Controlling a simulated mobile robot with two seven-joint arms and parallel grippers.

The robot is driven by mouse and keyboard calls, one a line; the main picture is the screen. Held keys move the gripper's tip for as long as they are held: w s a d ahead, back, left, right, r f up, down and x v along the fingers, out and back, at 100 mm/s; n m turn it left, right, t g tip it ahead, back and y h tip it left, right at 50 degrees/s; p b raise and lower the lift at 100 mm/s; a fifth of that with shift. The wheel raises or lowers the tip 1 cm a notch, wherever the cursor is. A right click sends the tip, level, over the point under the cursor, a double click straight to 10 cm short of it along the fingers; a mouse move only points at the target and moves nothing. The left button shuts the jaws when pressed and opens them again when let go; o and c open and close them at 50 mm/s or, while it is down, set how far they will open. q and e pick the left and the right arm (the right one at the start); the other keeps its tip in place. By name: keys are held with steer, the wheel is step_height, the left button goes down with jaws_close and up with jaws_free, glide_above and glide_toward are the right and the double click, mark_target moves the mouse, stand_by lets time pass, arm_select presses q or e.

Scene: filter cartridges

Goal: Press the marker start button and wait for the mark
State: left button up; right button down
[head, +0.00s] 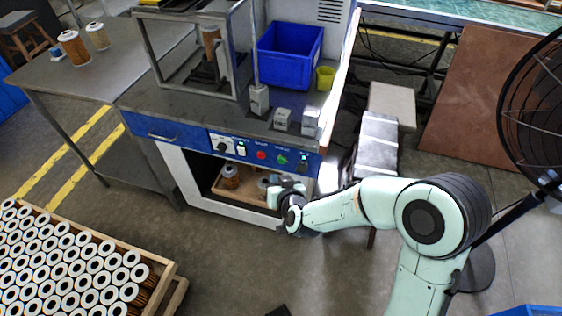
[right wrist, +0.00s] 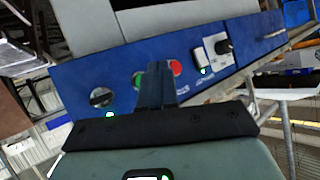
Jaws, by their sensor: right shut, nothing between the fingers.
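The blue control panel (head: 240,149) on the front of the grey machine bears a red button (head: 261,155), a green button (head: 282,160) and dark knobs. My right gripper (head: 283,187) is just below and in front of the panel, near the green button. In the right wrist view its fingers (right wrist: 157,68) are shut and empty, pointing at the panel. They partly cover the green button (right wrist: 139,80), with the red button (right wrist: 176,67) just right of them. I cannot tell whether they touch the panel. A cartridge (head: 210,38) stands inside the machine's frame. My left gripper is not in view.
A tray of several cartridges (head: 70,255) is at lower left. A cartridge (head: 230,176) sits in the opening under the panel. A fan (head: 535,110) stands at right.

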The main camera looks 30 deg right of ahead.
mark_target(275, 162)
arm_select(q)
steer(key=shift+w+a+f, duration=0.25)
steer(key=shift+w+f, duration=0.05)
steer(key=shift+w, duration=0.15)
arm_select(e)
steer(key=shift+w+d, duration=1.05)
steer(key=shift+d, duration=0.2)
stand_by(0.7)
arm_select(q)
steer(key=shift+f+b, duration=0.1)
steer(key=shift+b, duration=0.25)
arm_select(e)
steer(key=shift+w+d, duration=0.25)
steer(key=shift+d, duration=0.1)
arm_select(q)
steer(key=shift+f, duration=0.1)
arm_select(e)
steer(key=shift+w+d, duration=0.25)
steer(key=shift+d, duration=0.05)
steer(key=shift+a, duration=0.1)
stand_by(0.4)
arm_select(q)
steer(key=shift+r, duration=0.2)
arm_select(e)
steer(key=shift+s+a, duration=0.5)
steer(key=shift+a, duration=0.05)
steer(key=shift+a, duration=0.1)
